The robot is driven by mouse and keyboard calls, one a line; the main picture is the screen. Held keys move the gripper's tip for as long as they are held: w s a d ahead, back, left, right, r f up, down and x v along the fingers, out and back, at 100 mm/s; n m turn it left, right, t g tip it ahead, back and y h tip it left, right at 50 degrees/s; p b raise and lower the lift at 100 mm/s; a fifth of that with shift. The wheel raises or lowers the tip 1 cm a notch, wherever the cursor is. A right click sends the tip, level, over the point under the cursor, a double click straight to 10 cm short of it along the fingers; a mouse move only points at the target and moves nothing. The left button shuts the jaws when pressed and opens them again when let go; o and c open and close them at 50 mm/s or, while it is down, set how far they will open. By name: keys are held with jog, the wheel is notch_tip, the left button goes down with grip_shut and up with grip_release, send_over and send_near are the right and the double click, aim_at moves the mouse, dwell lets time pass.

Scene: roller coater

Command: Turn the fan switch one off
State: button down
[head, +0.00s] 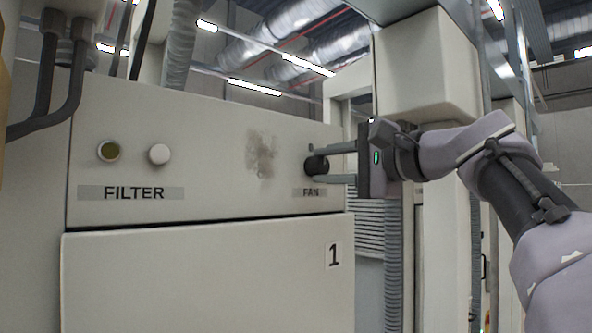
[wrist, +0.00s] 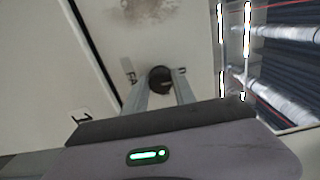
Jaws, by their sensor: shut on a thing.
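The fan switch is a round black knob (head: 316,165) on the beige panel, just above the FAN label (head: 311,192). My gripper (head: 322,164) reaches in from the right, with one finger above the knob and one below it. In the wrist view the knob (wrist: 160,79) sits between the tips of the two fingers, which are shut on it. The fingers partly cover the FAN label, and the exact angle of the knob is hard to read.
Left on the panel are a dark green round lamp (head: 109,151) and a white round button (head: 159,154) above the FILTER label (head: 134,193). A door marked 1 (head: 200,270) lies below. A beige box (head: 425,65) hangs close above my wrist.

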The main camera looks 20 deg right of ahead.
dwell(0.4)
jog(key=c, duration=1)
grip_release()
jog(key=b+v, duration=0.3)
jog(key=v, duration=1.4)
jog(key=shift+s, duration=0.25)
